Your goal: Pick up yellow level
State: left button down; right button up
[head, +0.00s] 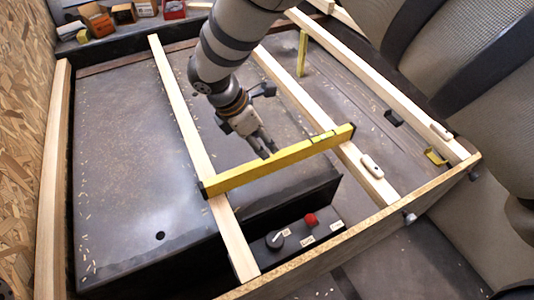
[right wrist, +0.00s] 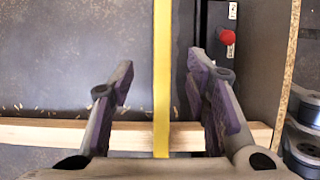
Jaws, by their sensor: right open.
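The yellow level (head: 280,160) is a long bar with black end caps. It lies across two pale wooden beams, its left end on one beam (head: 198,150) and its right end by another (head: 325,125). My right gripper (head: 267,150) hangs just behind the middle of the level in the head view. In the right wrist view the level (right wrist: 162,70) runs between the two spread fingers of the gripper (right wrist: 163,80), with clear space on both sides. The gripper is open and holds nothing. My left gripper is not in view.
A dark control box with a red button (head: 310,219) and a knob (head: 275,239) sits in front of the level. Small boxes (head: 97,19) stand at the back left. A wooden front rail (head: 350,240) edges the frame. Wood chips litter the dark panel (head: 125,150).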

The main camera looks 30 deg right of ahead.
aim_at(274, 156)
jog(key=x, duration=0.4)
jog(key=shift+s+r, duration=0.1)
jog(key=shift+s, duration=0.05)
jog(key=b+x, duration=0.1)
jog(key=x, duration=0.5)
jog(key=shift+b, duration=0.3)
jog(key=shift+r, duration=0.1)
grip_shut()
